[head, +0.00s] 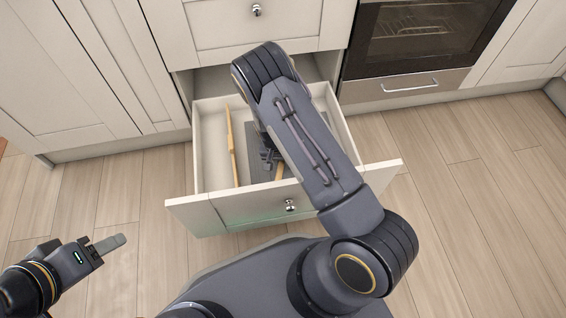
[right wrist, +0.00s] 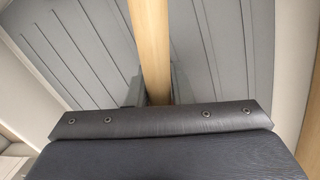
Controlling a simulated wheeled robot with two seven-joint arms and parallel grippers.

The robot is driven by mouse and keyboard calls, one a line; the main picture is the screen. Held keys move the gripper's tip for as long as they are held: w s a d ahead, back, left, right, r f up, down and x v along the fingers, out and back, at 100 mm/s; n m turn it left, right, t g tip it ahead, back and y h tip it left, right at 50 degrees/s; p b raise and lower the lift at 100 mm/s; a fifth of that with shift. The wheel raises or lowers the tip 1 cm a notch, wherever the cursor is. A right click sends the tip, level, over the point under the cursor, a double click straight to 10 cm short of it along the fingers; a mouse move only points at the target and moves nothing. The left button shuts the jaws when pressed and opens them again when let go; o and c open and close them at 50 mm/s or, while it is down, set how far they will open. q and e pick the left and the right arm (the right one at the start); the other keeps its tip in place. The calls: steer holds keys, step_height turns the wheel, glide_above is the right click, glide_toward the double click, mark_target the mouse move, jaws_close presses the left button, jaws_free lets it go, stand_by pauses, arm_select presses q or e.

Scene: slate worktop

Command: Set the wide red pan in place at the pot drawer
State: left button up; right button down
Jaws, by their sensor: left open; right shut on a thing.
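The pot drawer (head: 209,152) is pulled open below the counter, with a dark grey ribbed mat (head: 258,180) on its floor. My right gripper (head: 270,158) is down inside the drawer, partly hidden by my right arm. It is shut on a light wooden bar (head: 280,173), which runs away between the fingers over the ribbed mat in the right wrist view (right wrist: 150,45). My left gripper (head: 112,244) is open and empty, above the floor at lower left. The wide red pan does not show in either view.
Another wooden bar (head: 231,148) stands along the left part of the drawer. The drawer front (head: 240,212) with its round knob faces me. A closed drawer (head: 240,30) is above, and an oven (head: 425,35) stands to the right. The wooden floor around is clear.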

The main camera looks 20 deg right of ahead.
steer(key=c, duration=1.2)
jaws_free()
steer(key=shift+r, duration=0.1)
steer(key=r+p, duration=0.1)
steer(key=r, duration=0.1)
steer(key=r+p, duration=0.1)
steer(key=r, duration=0.1)
steer(key=a+r+p, duration=0.1)
steer(key=r, duration=0.2)
steer(key=shift+w+a, duration=0.1)
steer(key=shift+w, duration=0.3)
steer(key=shift+r, duration=0.25)
